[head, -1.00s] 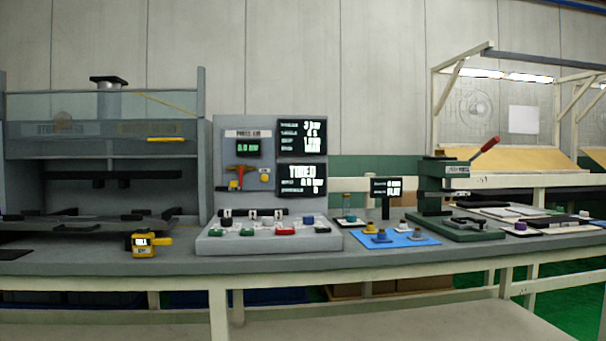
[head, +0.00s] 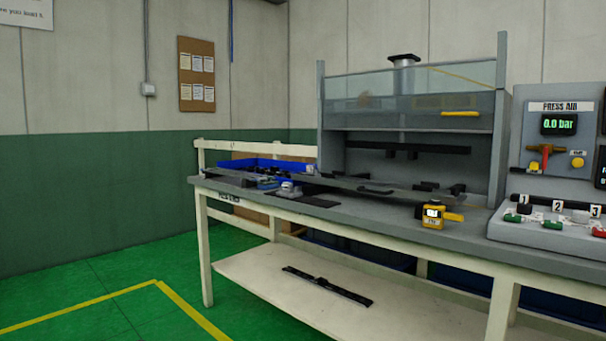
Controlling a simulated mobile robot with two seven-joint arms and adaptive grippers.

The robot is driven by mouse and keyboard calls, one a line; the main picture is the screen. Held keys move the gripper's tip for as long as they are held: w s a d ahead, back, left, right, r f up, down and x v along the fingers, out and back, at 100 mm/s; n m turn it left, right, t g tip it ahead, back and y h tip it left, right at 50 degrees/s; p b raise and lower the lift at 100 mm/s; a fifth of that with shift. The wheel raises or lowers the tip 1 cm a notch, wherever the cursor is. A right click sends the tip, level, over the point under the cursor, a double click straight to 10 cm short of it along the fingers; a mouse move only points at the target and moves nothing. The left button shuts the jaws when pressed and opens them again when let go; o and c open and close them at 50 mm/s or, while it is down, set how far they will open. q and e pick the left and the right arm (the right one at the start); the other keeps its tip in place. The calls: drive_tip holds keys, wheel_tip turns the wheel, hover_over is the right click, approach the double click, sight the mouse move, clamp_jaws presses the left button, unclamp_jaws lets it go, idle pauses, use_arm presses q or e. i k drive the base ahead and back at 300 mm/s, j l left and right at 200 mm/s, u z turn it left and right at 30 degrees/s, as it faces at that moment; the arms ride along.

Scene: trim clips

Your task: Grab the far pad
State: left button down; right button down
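I cannot tell which thing is the far pad. Several small dark pieces (head: 376,190) lie on the bench (head: 392,226) in front of and inside a grey hooded station (head: 417,172); they are too small to make out. Neither of my grippers is in view.
A yellow handheld device (head: 433,215) stands near the bench's front edge. A grey panel (head: 552,230) with coloured valves is at right. A blue bin (head: 268,163) is behind the left end. A black bar (head: 327,285) lies on the lower shelf. Green floor is clear at left.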

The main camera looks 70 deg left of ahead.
sight(311, 169)
drive_tip(key=u, duration=2.2)
drive_tip(key=i+j+z, duration=0.2)
drive_tip(key=i+z, duration=0.2)
drive_tip(key=i+j+z, duration=0.45)
drive_tip(key=j, duration=0.2)
drive_tip(key=i+j+z, duration=0.2)
drive_tip(key=j, duration=0.2)
